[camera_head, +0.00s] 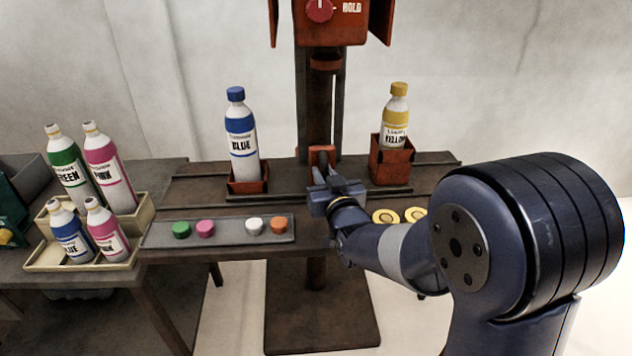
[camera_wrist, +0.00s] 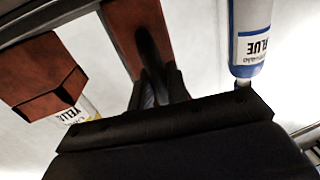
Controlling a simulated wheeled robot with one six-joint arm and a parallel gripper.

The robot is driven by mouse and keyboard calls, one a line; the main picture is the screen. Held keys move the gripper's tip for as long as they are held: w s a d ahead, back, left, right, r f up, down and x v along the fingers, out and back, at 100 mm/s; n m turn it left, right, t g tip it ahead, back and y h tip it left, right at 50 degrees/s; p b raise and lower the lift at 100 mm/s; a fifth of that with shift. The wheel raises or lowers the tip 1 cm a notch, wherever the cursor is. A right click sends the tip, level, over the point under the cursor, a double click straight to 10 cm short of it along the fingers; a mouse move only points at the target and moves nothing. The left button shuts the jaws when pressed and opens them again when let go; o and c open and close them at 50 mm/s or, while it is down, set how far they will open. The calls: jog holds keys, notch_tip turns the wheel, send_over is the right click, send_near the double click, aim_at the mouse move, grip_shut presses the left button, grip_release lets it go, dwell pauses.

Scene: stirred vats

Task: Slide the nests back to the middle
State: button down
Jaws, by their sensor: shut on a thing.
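The left red nest (camera_head: 248,181) sits on the dark rail left of the central column and holds a white bottle with a blue label and cap (camera_head: 242,135). The right red nest (camera_head: 391,163) sits on the rail to the right and holds a yellow-capped bottle (camera_head: 396,108); it also shows in the wrist view (camera_wrist: 40,75). My gripper (camera_head: 322,176) is between the two nests, apart from both. It is shut at a small red upright piece (camera_head: 322,154) in front of the column, also in the wrist view (camera_wrist: 135,30). The fingers partly hide the contact.
A grey tray (camera_head: 165,238) with coloured caps lies in front of the rail, left of my arm. Yellow rings (camera_head: 385,216) lie right of my wrist. A beige rack (camera_head: 85,262) with several bottles stands at left. A red head (camera_head: 330,20) hangs above the middle.

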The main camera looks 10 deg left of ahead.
jog(key=shift+w+d, duration=0.15)
jog(key=shift+d, duration=0.4)
jog(key=c, duration=1.4)
grip_release()
jog(key=v, duration=1)
jog(key=shift+s+d+b, duration=0.2)
jog(key=shift+s+b, duration=0.15)
